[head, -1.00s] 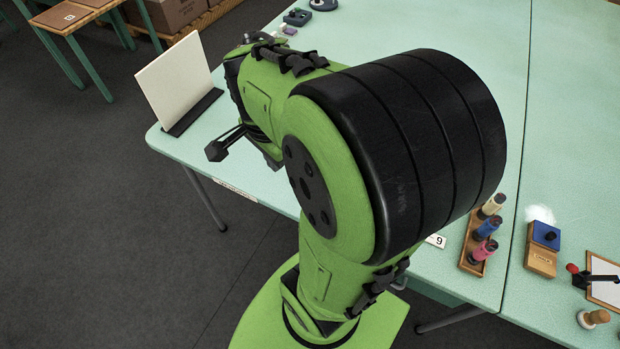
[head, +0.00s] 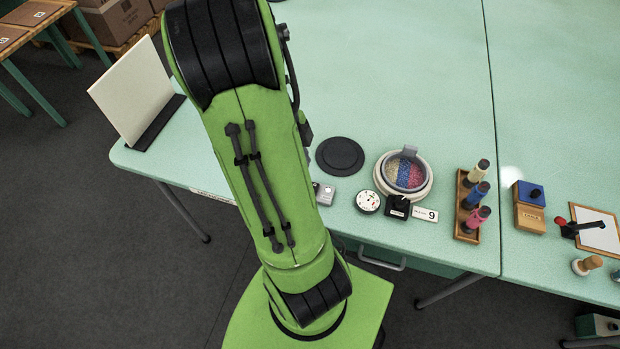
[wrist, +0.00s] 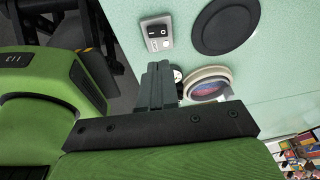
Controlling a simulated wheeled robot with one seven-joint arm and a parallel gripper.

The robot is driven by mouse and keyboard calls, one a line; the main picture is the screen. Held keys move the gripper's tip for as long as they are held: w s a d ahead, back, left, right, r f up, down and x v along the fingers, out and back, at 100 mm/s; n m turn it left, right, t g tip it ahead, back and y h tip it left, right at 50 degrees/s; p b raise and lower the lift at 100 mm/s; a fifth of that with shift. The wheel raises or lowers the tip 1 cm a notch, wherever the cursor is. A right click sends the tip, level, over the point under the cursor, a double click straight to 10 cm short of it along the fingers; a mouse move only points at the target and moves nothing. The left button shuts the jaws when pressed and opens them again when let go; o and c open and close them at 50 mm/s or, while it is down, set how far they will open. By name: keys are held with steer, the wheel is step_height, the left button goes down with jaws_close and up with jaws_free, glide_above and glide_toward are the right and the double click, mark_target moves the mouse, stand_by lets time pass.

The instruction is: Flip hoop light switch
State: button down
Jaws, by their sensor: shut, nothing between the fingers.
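A small grey switch box (head: 325,194) with a dark rocker lies near the table's front edge, partly beside my arm in the head view. In the wrist view the box (wrist: 155,33) shows a black rocker and a label with small marks; which way the rocker is tipped is hard to tell. The round hoop (head: 404,174) with yellow, blue and red fill sits to its right; it also shows in the wrist view (wrist: 207,84), partly behind the finger. My gripper (wrist: 160,68) is shut and empty, with the box beyond its tips and apparently apart. The head view does not show the gripper.
A flat black disc (head: 340,156) lies behind the switch box. A bottle rack (head: 466,205) stands right. An upright white panel (head: 132,90) stands left.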

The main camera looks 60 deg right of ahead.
steer(key=x, duration=0.3)
steer(key=w+b+x, duration=0.1)
steer(key=x, duration=0.2)
steer(key=b+x, duration=0.1)
steer(key=x, duration=0.3)
steer(key=shift+w+d+f, duration=0.1)
steer(key=shift+f, duration=0.15)
